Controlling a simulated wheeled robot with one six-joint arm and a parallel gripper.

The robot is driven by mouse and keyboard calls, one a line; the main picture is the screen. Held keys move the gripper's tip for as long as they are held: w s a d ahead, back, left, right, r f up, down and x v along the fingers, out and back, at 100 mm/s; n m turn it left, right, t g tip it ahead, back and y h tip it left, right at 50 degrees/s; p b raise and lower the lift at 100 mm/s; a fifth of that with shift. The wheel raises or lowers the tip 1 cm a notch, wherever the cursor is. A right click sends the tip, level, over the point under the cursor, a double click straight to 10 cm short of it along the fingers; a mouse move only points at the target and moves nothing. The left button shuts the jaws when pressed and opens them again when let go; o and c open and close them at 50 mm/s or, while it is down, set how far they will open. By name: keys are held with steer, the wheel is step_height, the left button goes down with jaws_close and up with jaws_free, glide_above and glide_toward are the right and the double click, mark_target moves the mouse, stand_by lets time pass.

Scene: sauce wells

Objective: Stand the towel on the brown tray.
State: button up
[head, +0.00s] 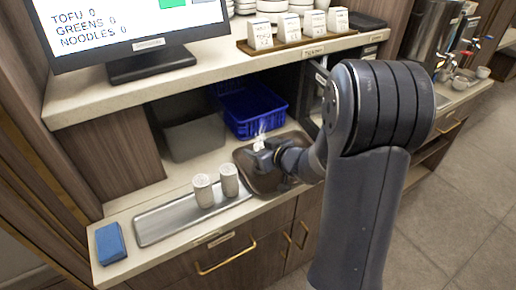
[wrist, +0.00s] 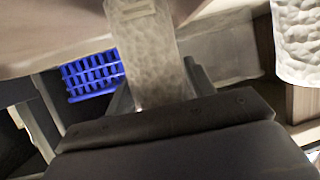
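A pale, textured rolled towel (wrist: 150,55) is between the fingers of my gripper (wrist: 160,95) in the wrist view; the fingers lie against both its sides. In the head view my gripper (head: 262,155) is over the dark brownish basin (head: 268,186), with a small white part of the towel (head: 260,142) showing above it. Two similar pale upright rolls, left (head: 203,190) and right (head: 229,180), stand on the metal tray (head: 160,222). A brown wooden tray (head: 312,43) with white labelled boxes is on the upper shelf, apart from my gripper.
A blue crate (head: 250,110) and a grey bin (head: 194,137) stand under the upper shelf. The blue crate also shows in the wrist view (wrist: 92,75), with another pale roll at right (wrist: 297,45). A folded blue cloth (head: 110,243) lies at the counter's left end. A monitor (head: 140,30) stands above.

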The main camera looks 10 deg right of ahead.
steer(key=o, duration=0.3)
steer(key=shift+r, duration=0.1)
steer(key=shift+r, duration=0.2)
steer(key=p+v, duration=0.2)
steer(key=v, duration=1)
steer(key=shift+a, duration=0.1)
